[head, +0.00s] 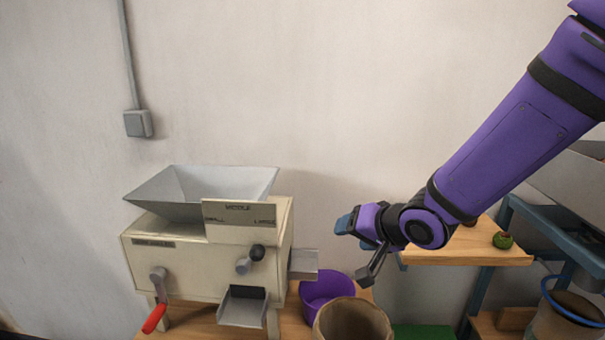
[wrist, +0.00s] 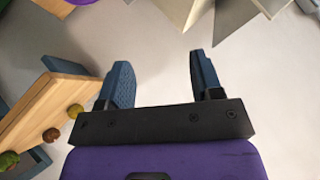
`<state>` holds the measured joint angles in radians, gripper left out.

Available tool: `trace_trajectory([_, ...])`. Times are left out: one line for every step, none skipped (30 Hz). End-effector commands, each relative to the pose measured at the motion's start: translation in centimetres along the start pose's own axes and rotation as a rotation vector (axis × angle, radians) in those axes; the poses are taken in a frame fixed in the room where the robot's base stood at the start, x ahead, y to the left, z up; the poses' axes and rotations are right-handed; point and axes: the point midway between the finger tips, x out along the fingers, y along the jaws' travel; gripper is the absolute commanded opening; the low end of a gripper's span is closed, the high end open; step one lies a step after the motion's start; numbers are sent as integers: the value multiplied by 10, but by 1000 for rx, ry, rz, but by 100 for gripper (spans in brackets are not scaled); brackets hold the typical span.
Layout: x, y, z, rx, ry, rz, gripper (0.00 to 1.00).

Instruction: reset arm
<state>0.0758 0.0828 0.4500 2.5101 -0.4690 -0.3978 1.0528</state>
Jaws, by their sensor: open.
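My gripper (head: 346,222) is at the end of my purple arm, in the air right of the grading machine and above the purple tub. In the wrist view my gripper's two blue fingers (wrist: 160,72) stand apart with nothing between them. Beyond them is pale wall. No object is held.
A cream machine (head: 180,258) with a grey hopper (head: 205,190) and a red-handled crank stands at left. A purple tub (head: 328,286) and a brown sack (head: 352,320) sit beside it. A wooden shelf (head: 465,254) at right holds a green chestnut burr (head: 502,240). Another sack (head: 568,318) hangs from a blue ring.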

Motion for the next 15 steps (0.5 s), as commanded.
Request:
trace_trajectory([-15, 6, -11, -41, 26, 58, 60])
trace_trajectory([-23, 10, -16, -64, 35, 94, 60])
trace_trajectory([-35, 16, -22, -90, 45, 142, 60])
trace_trajectory([-44, 20, -26, -109, 51, 176, 60])
trace_trajectory([-53, 24, -30, -126, 56, 210, 60])
trace_trajectory([-66, 29, -35, -149, 60, 253, 60])
trace_trajectory([-76, 32, -38, -163, 61, 285, 60])
trace_trajectory([-86, 36, -40, -177, 61, 316, 60])
trace_trajectory([-100, 40, -43, -191, 59, 354, 60])
trace_trajectory([-110, 43, -44, -202, 55, 382, 60])
trace_trajectory([-120, 46, -45, -210, 50, 409, 60])
trace_trajectory([-135, 50, -46, -221, 43, 442, 60])
trace_trajectory([-145, 52, -46, -226, 35, 465, 60])
trace_trajectory([-156, 55, -46, -233, 27, 486, 60])
trace_trajectory([-170, 58, -44, -239, 13, 512, 60])
